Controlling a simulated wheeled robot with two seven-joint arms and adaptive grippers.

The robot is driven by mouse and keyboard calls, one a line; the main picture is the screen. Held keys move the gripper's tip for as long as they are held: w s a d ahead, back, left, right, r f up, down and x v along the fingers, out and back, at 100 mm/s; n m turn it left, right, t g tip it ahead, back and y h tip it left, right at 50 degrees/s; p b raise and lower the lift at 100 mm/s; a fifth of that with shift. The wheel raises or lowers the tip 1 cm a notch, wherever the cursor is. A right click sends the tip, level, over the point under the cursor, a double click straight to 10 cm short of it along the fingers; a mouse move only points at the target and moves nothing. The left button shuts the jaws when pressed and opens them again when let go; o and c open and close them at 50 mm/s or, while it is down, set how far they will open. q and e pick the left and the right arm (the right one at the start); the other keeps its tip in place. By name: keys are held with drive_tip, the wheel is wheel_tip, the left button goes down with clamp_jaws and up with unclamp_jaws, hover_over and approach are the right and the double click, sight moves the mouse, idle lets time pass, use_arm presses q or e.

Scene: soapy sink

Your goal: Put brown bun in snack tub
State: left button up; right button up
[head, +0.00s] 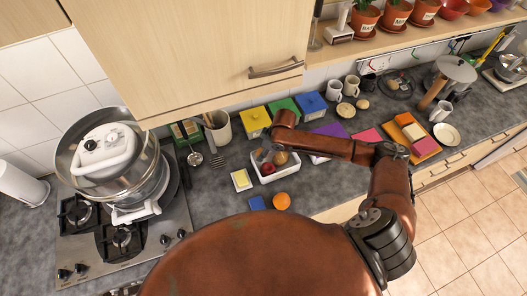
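A white snack tub (267,178) stands on the grey counter near the middle of the head view. A red apple (268,169) lies in it. A round brown thing (281,158), which looks like the brown bun, shows at the tub's back, just under my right wrist; I cannot tell whether it is held or resting in the tub. My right arm comes in from the right, and its gripper (265,154) points down over the tub. Its fingers are too small and partly hidden to show whether they are open or shut. My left gripper is out of view.
An orange (282,201), a blue block (257,203) and a yellow-topped dish (241,180) sit around the tub. Yellow (256,121), green and blue boxes stand behind. A hob with a large pot (150,185) is at left. An upper cupboard (200,50) overhangs the counter.

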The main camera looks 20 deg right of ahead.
drive_tip(key=o, duration=1.2)
drive_tip(key=shift+s+f, duration=0.15)
drive_tip(key=shift+f, duration=0.3)
drive_tip(key=shift+c, duration=0.2)
drive_tip(key=shift+r, duration=0.15)
drive_tip(key=shift+r, duration=0.3)
drive_tip(key=b+v, duration=0.1)
drive_tip(key=v, duration=1.1)
drive_tip(key=shift+w+r, duration=0.25)
drive_tip(key=shift+r, duration=0.15)
drive_tip(key=shift+a, duration=0.1)
